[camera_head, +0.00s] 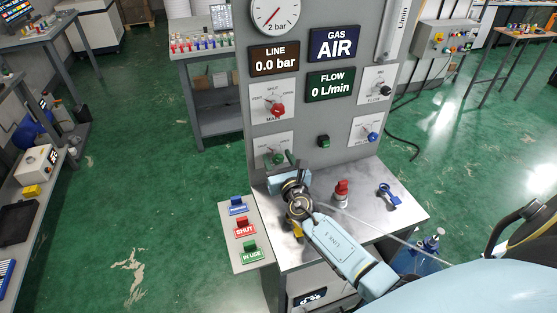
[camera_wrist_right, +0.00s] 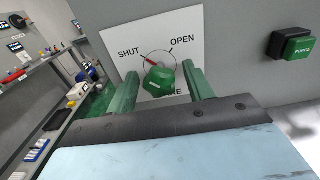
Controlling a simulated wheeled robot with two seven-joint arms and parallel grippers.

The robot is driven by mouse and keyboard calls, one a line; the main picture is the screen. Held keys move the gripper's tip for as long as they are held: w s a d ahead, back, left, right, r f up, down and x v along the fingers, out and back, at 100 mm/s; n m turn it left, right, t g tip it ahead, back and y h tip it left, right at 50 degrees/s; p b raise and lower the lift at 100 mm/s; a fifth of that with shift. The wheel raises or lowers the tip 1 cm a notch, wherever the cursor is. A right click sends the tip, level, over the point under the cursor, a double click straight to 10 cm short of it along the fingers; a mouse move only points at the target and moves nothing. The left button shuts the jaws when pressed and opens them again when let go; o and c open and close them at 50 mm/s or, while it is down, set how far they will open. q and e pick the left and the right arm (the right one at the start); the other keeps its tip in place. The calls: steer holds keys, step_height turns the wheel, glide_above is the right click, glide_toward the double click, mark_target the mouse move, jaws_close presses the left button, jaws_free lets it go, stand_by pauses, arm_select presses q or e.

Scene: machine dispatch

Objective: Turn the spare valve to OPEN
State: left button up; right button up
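The spare valve is a green knob (camera_wrist_right: 160,80) on a white plate marked SHUT and OPEN in the right wrist view. Its red pointer lies toward SHUT. The plate's lower lettering is partly hidden. In the head view the green knob (camera_head: 278,160) sits low on the grey panel, partly covered by my gripper. My right gripper (camera_head: 286,170) is open at the panel, with one green finger on each side of the knob in the wrist view; I cannot tell whether they touch it. My left gripper is not in view.
A red-topped fitting (camera_head: 341,192) and a blue key-shaped piece (camera_head: 389,195) are on the metal shelf below the panel. A green PURGE button (camera_wrist_right: 292,45) is right of the knob. Coloured tags (camera_head: 245,226) lie on a side plate at left.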

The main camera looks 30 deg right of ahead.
steer(key=c, duration=0.9)
steer(key=shift+m, duration=0.3)
steer(key=m+b, duration=0.2)
steer(key=m, duration=0.1)
steer(key=shift+f+m, duration=0.1)
steer(key=shift+m, duration=0.2)
steer(key=m+b, duration=0.2)
steer(key=m, duration=0.2)
steer(key=shift+m, duration=0.3)
steer(key=m+b, duration=0.1)
steer(key=m, duration=0.3)
steer(key=shift+b, duration=0.3)
steer(key=shift+m+b, duration=0.4)
steer(key=shift+m, duration=2.1)
